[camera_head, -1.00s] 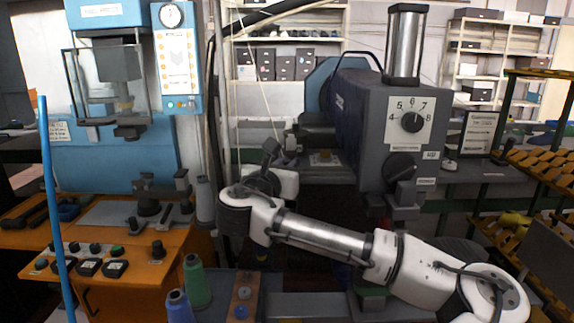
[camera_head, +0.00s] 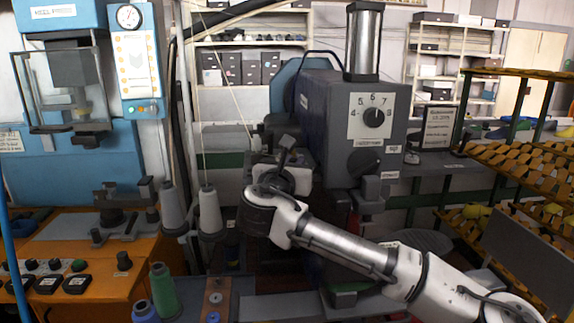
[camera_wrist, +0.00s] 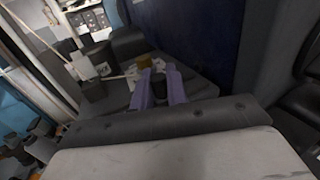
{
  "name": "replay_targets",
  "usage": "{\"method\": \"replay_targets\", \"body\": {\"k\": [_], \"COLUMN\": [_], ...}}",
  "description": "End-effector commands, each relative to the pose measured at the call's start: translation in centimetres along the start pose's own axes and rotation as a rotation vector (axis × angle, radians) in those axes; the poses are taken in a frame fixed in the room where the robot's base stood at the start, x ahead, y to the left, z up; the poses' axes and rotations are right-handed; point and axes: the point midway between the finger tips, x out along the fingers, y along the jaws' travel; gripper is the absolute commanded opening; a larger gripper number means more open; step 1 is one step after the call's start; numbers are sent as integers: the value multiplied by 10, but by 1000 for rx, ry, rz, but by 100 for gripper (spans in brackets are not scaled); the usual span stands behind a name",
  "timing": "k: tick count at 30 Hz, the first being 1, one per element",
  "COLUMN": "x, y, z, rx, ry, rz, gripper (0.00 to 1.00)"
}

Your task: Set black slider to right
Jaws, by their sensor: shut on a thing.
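In the wrist view, the two purple fingers of my gripper (camera_wrist: 159,90) reach forward over a dark grey surface. A small black block, which looks like the black slider (camera_wrist: 158,84), sits between the fingers, and they are shut on it. The slider's track and its end stops cannot be made out. In the head view, my white and grey arm reaches to the left side of the dark grey machine (camera_head: 335,125). My wrist hides the slider and the fingertips there.
A blue press (camera_head: 70,165) and an orange control bench (camera_head: 60,265) stand at the left. Thread cones (camera_head: 209,212) stand left of my wrist. A yellow item (camera_wrist: 148,61) lies beyond the fingers. Racks of lasts (camera_head: 525,160) fill the right side.

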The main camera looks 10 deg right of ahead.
Motion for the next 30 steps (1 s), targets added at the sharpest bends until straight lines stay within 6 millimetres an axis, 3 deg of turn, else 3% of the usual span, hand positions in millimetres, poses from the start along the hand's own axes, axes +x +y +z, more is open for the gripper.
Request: {"method": "replay_targets", "body": {"k": [2,3,7,15,19,30], "x": [0,0,0,-1,-11,-91], "y": [0,0,0,1,1,1], "z": [1,1,1,0,-1,-3], "rx": [0,0,0,0,1,0], "ry": [-2,-2,-2,-1,-3,-5], "rz": [0,0,1,1,2,4], "gripper": [0,20,35,35,35,35]}}
